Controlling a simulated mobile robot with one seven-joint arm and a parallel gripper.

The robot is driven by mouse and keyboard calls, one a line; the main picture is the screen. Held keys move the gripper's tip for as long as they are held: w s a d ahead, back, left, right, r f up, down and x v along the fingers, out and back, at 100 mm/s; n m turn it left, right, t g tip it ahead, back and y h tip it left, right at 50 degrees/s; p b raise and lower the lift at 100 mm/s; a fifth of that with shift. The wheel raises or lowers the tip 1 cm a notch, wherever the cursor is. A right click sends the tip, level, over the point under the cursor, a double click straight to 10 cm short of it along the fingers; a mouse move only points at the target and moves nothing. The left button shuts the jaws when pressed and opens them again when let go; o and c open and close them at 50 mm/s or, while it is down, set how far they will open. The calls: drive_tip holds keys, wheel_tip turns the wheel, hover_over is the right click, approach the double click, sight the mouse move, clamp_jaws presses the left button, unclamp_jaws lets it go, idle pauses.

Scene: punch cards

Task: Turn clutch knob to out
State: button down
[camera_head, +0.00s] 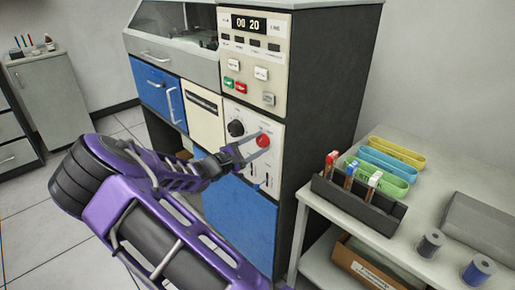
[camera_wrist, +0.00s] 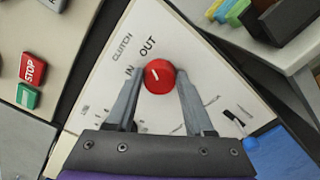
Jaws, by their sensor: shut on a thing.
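The red clutch knob (camera_head: 263,140) is on the cream lower panel of the machine, and it fills the middle of the wrist view (camera_wrist: 160,76). Its white pointer mark slants up and left in the wrist view. The printed OUT label (camera_wrist: 147,46) is above the knob and the IN label (camera_wrist: 129,72) is to its left. I cannot tell exactly which label the mark meets. My gripper (camera_head: 252,149) reaches the panel from the left, with one finger on each side of the knob, shut on it.
A black knob (camera_head: 236,128) is left of the red one. Green and red buttons (camera_head: 235,86) are above. A small blue-tipped lever (camera_wrist: 250,143) is near the right finger in the wrist view. A table (camera_head: 440,181) with a dark rack (camera_head: 355,206) and coloured trays stands at right.

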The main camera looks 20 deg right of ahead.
drive_tip(key=shift+m, duration=0.4)
drive_tip(key=shift+c, duration=1.4)
unclamp_jaws()
drive_tip(key=p+v, duration=0.1)
drive_tip(key=v, duration=1.6)
drive_tip(key=shift+a, duration=0.25)
drive_tip(key=shift+s+r, duration=0.1)
